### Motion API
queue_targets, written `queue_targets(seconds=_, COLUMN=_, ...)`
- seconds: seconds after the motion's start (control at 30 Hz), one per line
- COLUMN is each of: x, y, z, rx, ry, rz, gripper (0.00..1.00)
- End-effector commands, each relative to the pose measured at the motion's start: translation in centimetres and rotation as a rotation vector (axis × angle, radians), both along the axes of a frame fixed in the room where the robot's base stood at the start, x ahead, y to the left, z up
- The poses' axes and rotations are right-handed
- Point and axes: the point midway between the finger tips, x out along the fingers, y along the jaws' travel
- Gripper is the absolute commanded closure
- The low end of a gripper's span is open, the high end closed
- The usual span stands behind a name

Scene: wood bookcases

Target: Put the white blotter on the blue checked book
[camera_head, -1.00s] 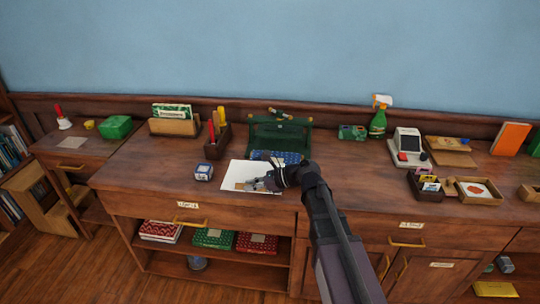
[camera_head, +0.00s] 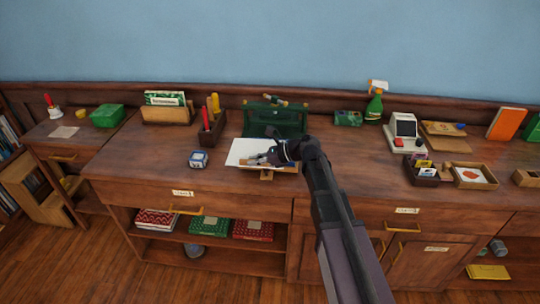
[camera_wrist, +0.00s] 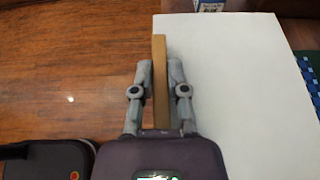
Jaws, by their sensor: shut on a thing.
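The white blotter (camera_head: 243,150) is a flat white sheet with a wooden strip. In the wrist view, it (camera_wrist: 235,90) fills the right of the picture, with the strip along its left side. My gripper (camera_head: 262,158) is shut on that strip; in the wrist view, its fingers (camera_wrist: 160,75) press it from both sides. A blue checked surface, the blue checked book (camera_wrist: 311,82), shows at the right edge of the wrist view beyond the sheet. In the head view, the blotter and my gripper hide most or all of it. I cannot tell whether the blotter touches it.
A green machine (camera_head: 275,120) stands behind the blotter. The wooden counter (camera_head: 140,160) is clear in front and left of these.

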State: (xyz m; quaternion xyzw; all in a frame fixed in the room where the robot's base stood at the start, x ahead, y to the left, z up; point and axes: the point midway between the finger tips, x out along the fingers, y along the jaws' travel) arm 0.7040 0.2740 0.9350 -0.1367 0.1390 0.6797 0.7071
Motion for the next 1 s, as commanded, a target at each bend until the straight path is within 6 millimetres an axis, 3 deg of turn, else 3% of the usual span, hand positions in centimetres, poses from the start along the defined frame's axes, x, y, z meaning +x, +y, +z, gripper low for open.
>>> queue_targets(seconds=0.1, x=2.7, y=-0.9, z=-0.3, rx=0.001, ry=-0.001, rz=-0.002, gripper=1.0)
queue_targets(seconds=0.4, x=7.2, y=-2.7, z=-0.7, rx=0.001, ry=-0.001, rz=-0.001, gripper=1.0)
queue_targets(seconds=1.0, x=8.3, y=-3.3, z=-0.8, rx=0.0, ry=-0.001, rz=0.001, gripper=1.0)
